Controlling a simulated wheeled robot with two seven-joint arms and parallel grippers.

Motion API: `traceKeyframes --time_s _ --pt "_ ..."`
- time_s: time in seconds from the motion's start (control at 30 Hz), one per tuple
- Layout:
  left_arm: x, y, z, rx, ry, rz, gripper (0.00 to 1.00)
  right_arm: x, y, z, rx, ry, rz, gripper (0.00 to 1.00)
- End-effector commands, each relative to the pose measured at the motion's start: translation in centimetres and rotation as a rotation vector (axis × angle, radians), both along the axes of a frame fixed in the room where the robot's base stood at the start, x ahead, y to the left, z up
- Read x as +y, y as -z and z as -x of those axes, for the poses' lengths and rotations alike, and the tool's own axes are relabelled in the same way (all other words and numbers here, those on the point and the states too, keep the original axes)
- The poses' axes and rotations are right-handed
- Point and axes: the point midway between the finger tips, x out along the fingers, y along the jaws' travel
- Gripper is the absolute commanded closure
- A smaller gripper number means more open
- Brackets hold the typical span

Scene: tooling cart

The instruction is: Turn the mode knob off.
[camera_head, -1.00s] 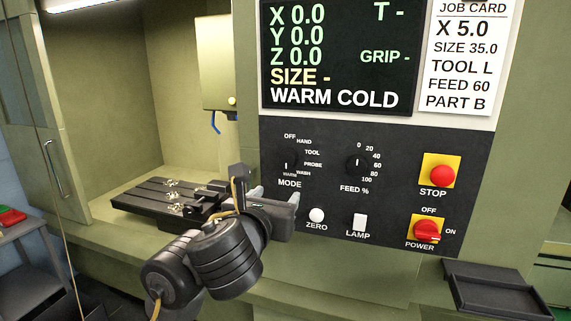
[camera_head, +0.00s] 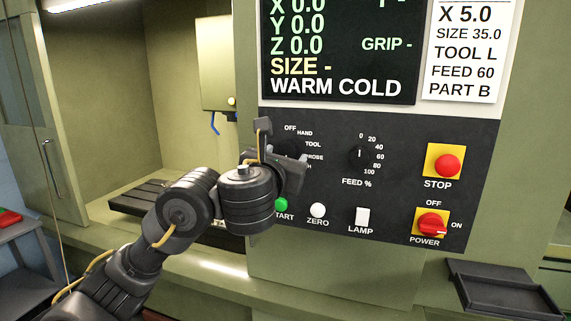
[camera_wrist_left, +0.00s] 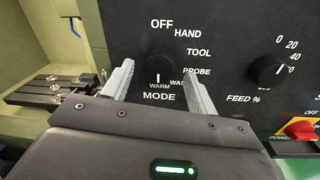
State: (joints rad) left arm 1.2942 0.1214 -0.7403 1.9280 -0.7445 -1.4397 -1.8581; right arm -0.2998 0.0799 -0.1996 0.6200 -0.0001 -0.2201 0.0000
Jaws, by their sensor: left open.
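The mode knob (camera_wrist_left: 158,67) is a round black knob on the dark control panel (camera_wrist_left: 225,25). In the left wrist view its white mark points down, at WARM; the OFF label (camera_wrist_left: 162,24) is above it. My left gripper (camera_wrist_left: 159,75) is open, with one pale finger at each side of the knob in the picture. I cannot tell whether the fingers touch it. In the head view my left gripper (camera_head: 284,160) is in front of the knob and hides it and part of its labels. My right gripper is not in view.
The feed knob (camera_head: 359,154) is to the right. Below are the green start button (camera_head: 281,205), white zero button (camera_head: 317,210) and lamp switch (camera_head: 362,216). The red stop button (camera_head: 447,166) and power switch (camera_head: 432,225) are farther right. The open machine bay (camera_head: 110,110) lies left.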

Motion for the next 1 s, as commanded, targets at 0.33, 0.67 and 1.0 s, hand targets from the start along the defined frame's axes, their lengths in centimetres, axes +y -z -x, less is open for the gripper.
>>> traceKeyframes --time_s 0.33,0.67,1.0 --pt "-0.20 -0.07 -1.46 -0.001 -0.003 0.002 0.42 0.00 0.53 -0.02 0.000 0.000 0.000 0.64" --pt "-0.23 -0.06 -1.42 -0.001 -0.002 0.002 0.65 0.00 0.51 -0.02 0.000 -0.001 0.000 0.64" --pt "-0.23 -0.06 -1.42 0.003 -0.002 0.012 0.86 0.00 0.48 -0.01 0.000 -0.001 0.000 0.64"
